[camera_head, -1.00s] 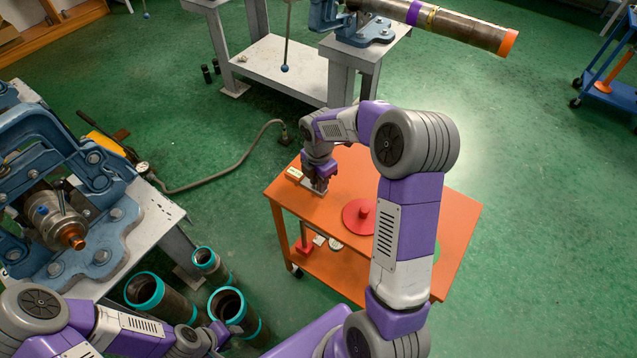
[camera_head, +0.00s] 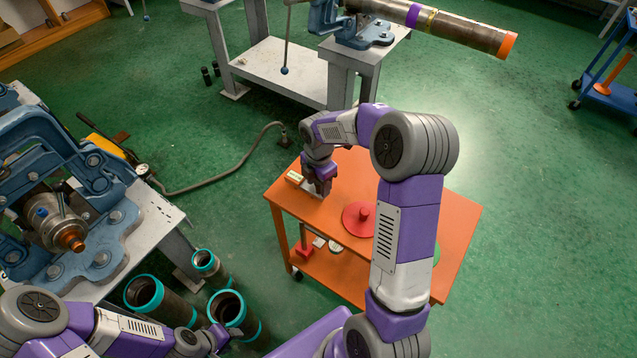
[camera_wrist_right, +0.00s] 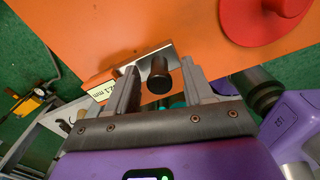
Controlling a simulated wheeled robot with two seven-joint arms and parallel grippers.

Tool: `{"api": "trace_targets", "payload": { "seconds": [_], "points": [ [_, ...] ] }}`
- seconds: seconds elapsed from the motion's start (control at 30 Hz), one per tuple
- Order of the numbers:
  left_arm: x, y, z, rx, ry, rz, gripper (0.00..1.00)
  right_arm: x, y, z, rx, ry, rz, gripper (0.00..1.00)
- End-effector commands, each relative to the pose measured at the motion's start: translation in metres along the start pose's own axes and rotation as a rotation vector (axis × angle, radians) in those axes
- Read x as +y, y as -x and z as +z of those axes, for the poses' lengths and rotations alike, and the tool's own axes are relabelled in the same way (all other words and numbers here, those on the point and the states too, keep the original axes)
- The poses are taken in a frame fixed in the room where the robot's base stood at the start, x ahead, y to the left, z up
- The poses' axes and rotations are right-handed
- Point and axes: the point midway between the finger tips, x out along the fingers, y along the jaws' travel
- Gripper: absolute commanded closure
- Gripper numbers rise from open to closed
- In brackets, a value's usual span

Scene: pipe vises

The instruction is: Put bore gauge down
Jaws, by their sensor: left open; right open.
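The bore gauge (camera_wrist_right: 150,70) appears to be a flat metal piece with an upright black handle (camera_wrist_right: 158,78) and a labelled end block reading "mm". It lies on the orange cart top near its left corner. Its pale label also shows in the head view (camera_head: 294,177), with the rest partly behind my gripper. My right gripper (camera_wrist_right: 160,70) is open, with its fingers on either side of the handle and visible gaps to it. It also shows over the gauge in the head view (camera_head: 321,190). My left gripper (camera_head: 222,336) is open, low near the pipes.
A red disc with a knob (camera_head: 358,219) sits on the orange cart (camera_head: 455,215), right of the gauge. Teal-rimmed pipes (camera_head: 144,291) stand on the floor below. A blue vise (camera_head: 110,225) is on the left bench. Green floor surrounds the cart.

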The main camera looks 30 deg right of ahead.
Motion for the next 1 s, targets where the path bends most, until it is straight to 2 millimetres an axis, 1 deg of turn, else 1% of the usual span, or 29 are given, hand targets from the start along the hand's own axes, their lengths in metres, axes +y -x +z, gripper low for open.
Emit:
{"api": "trace_targets", "payload": {
  "seconds": [0.3, 0.4, 0.5, 0.6, 0.7, 1.0],
  "points": [
    [0.007, 0.019, 0.001, 0.000, 0.000, 0.000, 0.57, 0.001, 0.068, 0.000, -0.001, 0.001, 0.006, 0.48],
    [0.009, 0.024, 0.001, 0.000, 0.000, 0.000, 0.57, 0.001, 0.088, 0.000, -0.001, 0.000, 0.005, 0.48],
    [0.010, 0.028, 0.001, 0.000, 0.000, 0.000, 0.57, 0.001, 0.102, 0.000, -0.001, 0.000, 0.003, 0.48],
    [0.011, 0.029, 0.001, 0.000, 0.000, 0.000, 0.57, 0.000, 0.112, 0.000, -0.001, 0.000, 0.003, 0.48],
    [0.011, 0.030, 0.001, 0.000, 0.000, 0.000, 0.57, 0.000, 0.116, 0.000, -0.001, 0.000, 0.003, 0.48],
    [0.011, 0.030, 0.001, 0.000, 0.000, 0.000, 0.57, 0.000, 0.117, 0.000, 0.000, 0.001, 0.002, 0.48]
  ]
}}
